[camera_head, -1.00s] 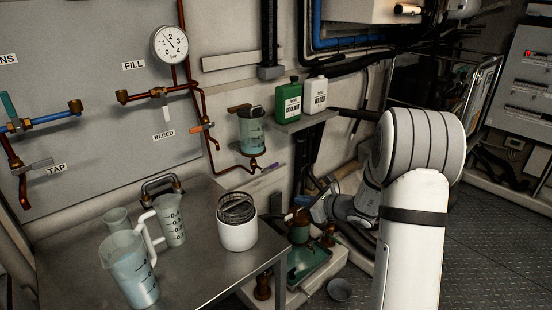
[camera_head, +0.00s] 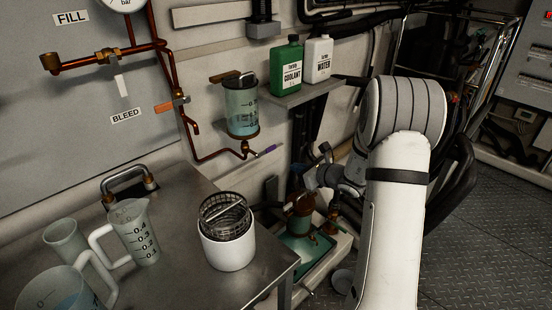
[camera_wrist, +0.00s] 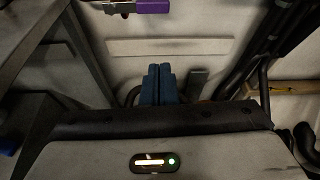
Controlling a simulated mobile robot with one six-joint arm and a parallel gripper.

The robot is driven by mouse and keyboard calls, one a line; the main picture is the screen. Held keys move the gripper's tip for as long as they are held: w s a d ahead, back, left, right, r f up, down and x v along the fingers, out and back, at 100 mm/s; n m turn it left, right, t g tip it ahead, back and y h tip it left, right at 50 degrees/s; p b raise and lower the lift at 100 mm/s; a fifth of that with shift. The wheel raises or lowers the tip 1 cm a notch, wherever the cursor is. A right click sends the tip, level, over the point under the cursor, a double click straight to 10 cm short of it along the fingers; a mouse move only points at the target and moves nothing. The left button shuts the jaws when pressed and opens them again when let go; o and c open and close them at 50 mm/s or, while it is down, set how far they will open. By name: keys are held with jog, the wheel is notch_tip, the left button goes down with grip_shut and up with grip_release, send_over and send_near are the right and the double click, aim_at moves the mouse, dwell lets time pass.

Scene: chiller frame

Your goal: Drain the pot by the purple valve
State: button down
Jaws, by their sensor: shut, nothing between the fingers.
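The pot (camera_head: 243,112), a clear cylinder with dark caps and bluish liquid in it, hangs on the wall. A copper pipe runs below it to the purple valve (camera_head: 265,151), whose small handle points right and slightly up. In the wrist view the purple handle (camera_wrist: 153,6) shows at the top edge, partly cut off. My gripper (camera_wrist: 160,70) has its blue fingers together, empty, and below the purple handle in that picture, apart from it. In the head view my gripper (camera_head: 309,179) is small, low and right of the valve.
Under the gripper a green tray (camera_head: 308,252) holds a brownish vessel (camera_head: 300,213). A shelf (camera_head: 318,88) carries green and white bottles right of the pot. The steel table (camera_head: 185,285) at left holds jugs and a white container (camera_head: 229,245). Dark hoses hang at right.

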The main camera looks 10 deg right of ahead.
jog(key=x, duration=1)
notch_tip(320, 180, up, 4)
jog(key=shift+s+p, duration=0.1)
jog(key=shift+p, duration=0.5)
